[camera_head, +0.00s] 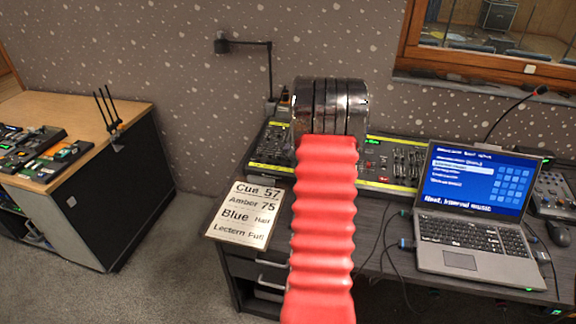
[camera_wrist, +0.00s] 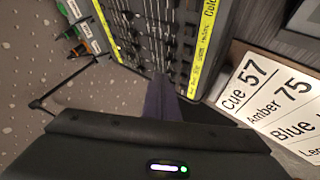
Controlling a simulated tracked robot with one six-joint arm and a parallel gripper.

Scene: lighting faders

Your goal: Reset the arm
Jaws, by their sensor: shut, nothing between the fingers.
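My arm, a red ribbed sleeve ending in a shiny metal joint, reaches over the desk in the head view. My gripper is hidden behind it there. In the wrist view my gripper (camera_wrist: 162,98) shows as narrow dark purple fingers held together, with nothing between them. They point at the lower edge of the lighting console (camera_wrist: 150,30), which has rows of faders and yellow label strips. I cannot tell whether they touch it. In the head view the console (camera_head: 392,186) is partly covered by my arm.
A cue card (camera_head: 240,214) lies at the desk's left front and reads Cue 57, Amber 75, Blue, Lectern Full. An open laptop (camera_head: 472,213) stands to the right, with cables beside it. A desk lamp (camera_head: 245,43) rises behind. A wooden-topped cabinet (camera_head: 118,108) stands left across open floor.

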